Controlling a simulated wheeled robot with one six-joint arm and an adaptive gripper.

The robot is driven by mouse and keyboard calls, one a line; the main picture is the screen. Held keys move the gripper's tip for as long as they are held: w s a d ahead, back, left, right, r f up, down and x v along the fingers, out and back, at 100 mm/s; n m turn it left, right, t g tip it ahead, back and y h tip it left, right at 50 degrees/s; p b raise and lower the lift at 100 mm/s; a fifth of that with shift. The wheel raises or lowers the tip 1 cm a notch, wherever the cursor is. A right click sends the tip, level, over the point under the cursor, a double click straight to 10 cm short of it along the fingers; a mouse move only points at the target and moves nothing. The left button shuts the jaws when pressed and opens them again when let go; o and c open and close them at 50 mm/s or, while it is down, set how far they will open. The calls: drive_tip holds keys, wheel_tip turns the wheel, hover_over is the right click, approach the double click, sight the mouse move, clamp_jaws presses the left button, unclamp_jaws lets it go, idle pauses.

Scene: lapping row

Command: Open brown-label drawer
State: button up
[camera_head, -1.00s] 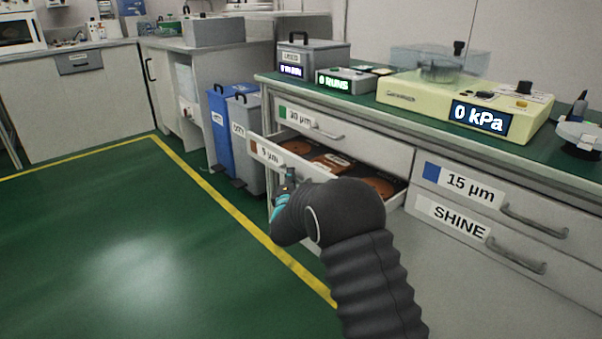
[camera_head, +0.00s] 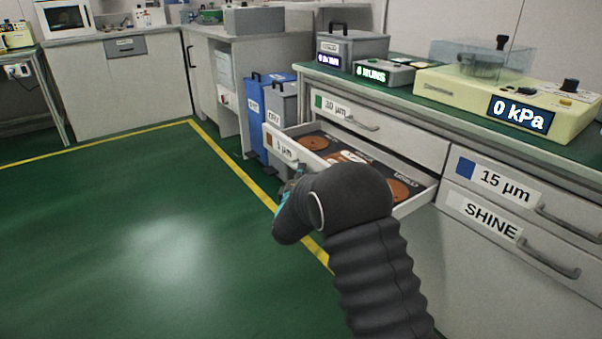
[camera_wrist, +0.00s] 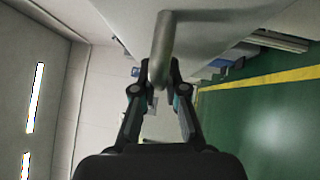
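The brown-label drawer (camera_head: 283,148) stands pulled out of the cabinet in the head view, its brown square label at the left of its front. Brown discs and a few other items lie inside it. My gripper (camera_head: 291,186) is at the drawer front, mostly hidden behind my own dark arm. In the wrist view, the fingers of my gripper (camera_wrist: 161,80) close from both sides on the metal drawer handle (camera_wrist: 163,40). The handle is hidden in the head view.
The 30 µm drawer (camera_head: 385,128) above is shut, as are the 15 µm drawer (camera_head: 535,207) and the SHINE drawer (camera_head: 530,250) to the right. Blue (camera_head: 262,120) and grey (camera_head: 283,105) bins stand left of the open drawer. The green floor (camera_head: 100,220) is clear.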

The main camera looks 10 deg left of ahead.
drive_tip(key=shift+o, duration=0.7)
drive_tip(key=shift+a, duration=0.1)
drive_tip(key=s+f, duration=0.1)
drive_tip(key=s, duration=1.1)
drive_tip(key=shift+f, duration=0.35)
drive_tip(key=shift+a, duration=0.1)
